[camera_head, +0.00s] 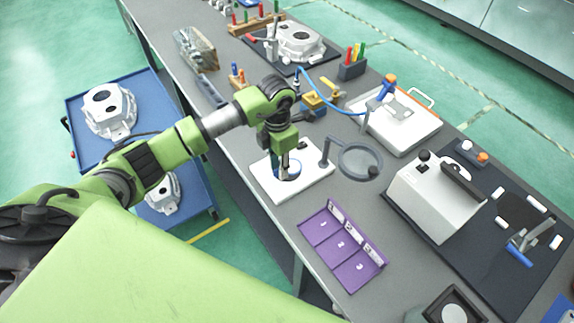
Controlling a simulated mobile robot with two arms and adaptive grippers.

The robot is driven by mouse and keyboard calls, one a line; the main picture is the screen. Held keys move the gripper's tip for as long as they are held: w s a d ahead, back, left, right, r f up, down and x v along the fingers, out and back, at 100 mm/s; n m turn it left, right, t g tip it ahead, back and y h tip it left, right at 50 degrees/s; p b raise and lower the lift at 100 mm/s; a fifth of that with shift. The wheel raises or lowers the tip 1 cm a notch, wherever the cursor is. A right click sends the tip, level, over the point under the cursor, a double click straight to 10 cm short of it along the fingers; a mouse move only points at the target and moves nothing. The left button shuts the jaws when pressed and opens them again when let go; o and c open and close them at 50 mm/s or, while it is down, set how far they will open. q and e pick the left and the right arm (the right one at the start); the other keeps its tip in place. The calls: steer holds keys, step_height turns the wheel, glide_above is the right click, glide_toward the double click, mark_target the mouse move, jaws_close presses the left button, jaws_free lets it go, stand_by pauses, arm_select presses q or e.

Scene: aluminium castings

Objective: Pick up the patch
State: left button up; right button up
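My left gripper (286,168) comes in from the left and points down over a white square plate (262,184) near the bench's front edge. A round blue item (294,170) shows at the fingertips on the plate; I cannot tell whether it is the patch. The gripper hides part of it, and whether the fingers are open, shut or touching it is too small to tell. No other thing can be clearly made out as the patch. My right gripper is not in view.
A magnifier on a stand (360,162) is close right of the plate. A purple tray (322,226) with numbered compartments lies in front. A white machine (425,205) on a dark mat stands right. A blue cart (148,88) with castings is left of the bench.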

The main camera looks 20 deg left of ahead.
arm_select(q)
jaws_close()
